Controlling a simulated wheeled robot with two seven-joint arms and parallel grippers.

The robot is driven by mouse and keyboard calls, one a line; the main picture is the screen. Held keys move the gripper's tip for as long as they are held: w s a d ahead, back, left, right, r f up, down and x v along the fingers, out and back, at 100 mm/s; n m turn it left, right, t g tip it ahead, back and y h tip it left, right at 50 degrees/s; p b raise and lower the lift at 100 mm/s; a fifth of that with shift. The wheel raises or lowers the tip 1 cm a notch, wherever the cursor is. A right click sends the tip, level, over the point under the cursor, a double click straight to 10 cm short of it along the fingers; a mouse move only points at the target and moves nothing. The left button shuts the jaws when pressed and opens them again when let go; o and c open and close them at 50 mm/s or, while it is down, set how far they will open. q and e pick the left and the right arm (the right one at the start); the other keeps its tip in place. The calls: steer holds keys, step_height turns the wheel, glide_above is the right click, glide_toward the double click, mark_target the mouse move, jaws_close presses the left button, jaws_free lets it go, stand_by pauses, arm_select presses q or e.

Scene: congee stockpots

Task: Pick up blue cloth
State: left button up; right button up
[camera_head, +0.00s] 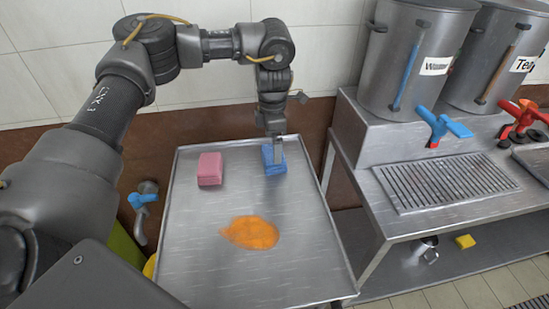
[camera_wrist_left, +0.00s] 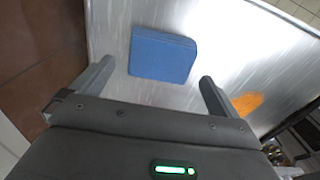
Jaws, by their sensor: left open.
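The blue cloth (camera_head: 273,161) is a folded block lying near the back right of the metal tray table (camera_head: 190,245). In the left wrist view the blue cloth (camera_wrist_left: 161,54) lies ahead of and between the two fingers, with clear gaps on both sides. My left gripper (camera_head: 278,146) points down at the cloth from above and hides part of it. In the left wrist view my left gripper (camera_wrist_left: 158,78) is open and empty. I cannot tell from these views whether a finger touches the cloth. My right gripper is out of view.
A folded pink cloth (camera_head: 210,169) lies left of the blue one. An orange spill (camera_head: 250,232) is on the tray's middle. Two large stockpots (camera_head: 412,55) with taps stand on a steel counter at right, above a drip grate (camera_head: 445,182).

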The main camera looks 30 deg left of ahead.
arm_select(q)
steer(key=shift+s+a, duration=0.15)
steer(key=shift+s, duration=0.05)
steer(key=shift+s+f, duration=0.1)
steer(key=shift+f, duration=0.15)
steer(key=f, duration=0.1)
steer(key=f+p, duration=0.1)
steer(key=f, duration=0.1)
steer(key=shift+w+d+f, duration=0.2)
steer(key=shift+w+f, duration=0.05)
steer(key=shift+f, duration=0.65)
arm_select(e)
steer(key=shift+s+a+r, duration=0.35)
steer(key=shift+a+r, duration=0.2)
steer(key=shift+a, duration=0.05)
arm_select(q)
steer(key=c, duration=0.7)
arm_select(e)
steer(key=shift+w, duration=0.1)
arm_select(q)
steer(key=shift+r+p, duration=0.15)
steer(key=shift+p, duration=0.15)
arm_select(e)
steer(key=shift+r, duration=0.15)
